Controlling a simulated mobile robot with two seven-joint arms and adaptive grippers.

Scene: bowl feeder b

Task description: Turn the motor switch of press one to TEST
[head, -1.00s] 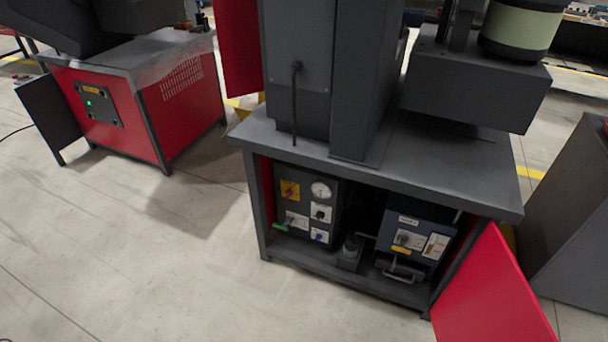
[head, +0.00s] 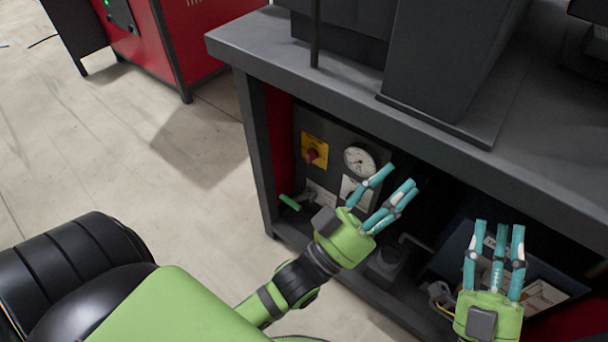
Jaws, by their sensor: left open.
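Press one's open cabinet (head: 232,48) holds a dark control panel (head: 312,117). On it are a red knob on a yellow plate (head: 315,150), a round white gauge (head: 359,160) and a white-plated switch (head: 352,190) below the gauge. Another white plate (head: 320,194) sits lower left. I cannot read the labels or tell which is the motor switch or where it points. My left gripper (head: 385,182) is open in front of the panel, its fingers partly covering the white-plated switch. My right gripper (head: 499,232) has its fingers spread, empty, in front of the box unit at right.
The cabinet's top slab (head: 450,120) overhangs the opening. A green handle (head: 289,202) sticks out at the panel's lower left. A blue-grey box unit (head: 455,245) stands inside at right. A red machine (head: 190,40) stands at the back left. The floor at left is clear.

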